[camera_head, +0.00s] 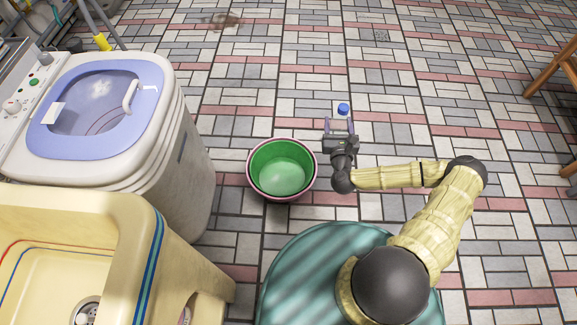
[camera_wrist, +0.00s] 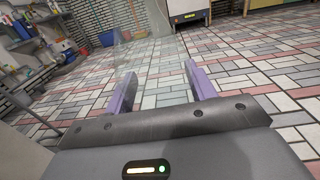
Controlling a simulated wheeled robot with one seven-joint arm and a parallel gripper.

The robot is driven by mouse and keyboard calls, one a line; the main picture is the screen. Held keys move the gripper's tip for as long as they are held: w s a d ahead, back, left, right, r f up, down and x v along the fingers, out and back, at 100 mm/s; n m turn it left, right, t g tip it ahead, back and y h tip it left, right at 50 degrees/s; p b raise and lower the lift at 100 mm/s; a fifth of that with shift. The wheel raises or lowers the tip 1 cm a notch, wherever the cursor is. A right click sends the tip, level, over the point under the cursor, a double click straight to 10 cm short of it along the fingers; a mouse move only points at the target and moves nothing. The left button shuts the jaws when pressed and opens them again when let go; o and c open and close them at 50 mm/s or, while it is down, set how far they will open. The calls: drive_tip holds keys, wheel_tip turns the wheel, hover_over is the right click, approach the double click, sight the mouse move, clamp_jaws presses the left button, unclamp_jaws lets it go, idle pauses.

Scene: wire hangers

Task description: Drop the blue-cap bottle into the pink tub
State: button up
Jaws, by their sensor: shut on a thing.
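The blue-cap bottle (camera_head: 343,109) shows its blue cap in the head view, at the far end of my gripper (camera_head: 340,125). Its body is clear and hard to make out there. In the wrist view, the see-through bottle (camera_wrist: 150,62) stands between the two purple fingers of my gripper (camera_wrist: 162,85), which is shut on it. The pink tub (camera_head: 249,176) is on the floor to the left of my gripper. It shows as a pink rim around a green inside, perhaps a green basin nested in it. No bottle shows inside it.
A washing machine (camera_head: 185,165) with a blue lid stands left of the tub. A cream sink (camera_head: 130,215) is at the lower left. A wooden stool (camera_head: 555,68) is at the right edge. The tiled floor (camera_head: 330,60) around the gripper is clear.

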drive_tip(key=w+a+f+n+y+b, duration=0.1)
drive_tip(key=w+a+f+y+b, duration=0.1)
drive_tip(key=a+f+b, duration=0.7)
drive_tip(key=w+a+f+n+y+b, duration=0.2)
drive_tip(key=w+a+f+y+b, duration=0.1)
drive_tip(key=a+f+b, duration=0.5)
wheel_tip(320, 180, down, 2)
drive_tip(key=shift+w+a+f+g+b, duration=0.1)
drive_tip(key=shift+w+a+g+b, duration=0.1)
drive_tip(key=shift+a+g+b, duration=0.15)
wheel_tip(320, 180, down, 6)
drive_tip(key=b, duration=0.4)
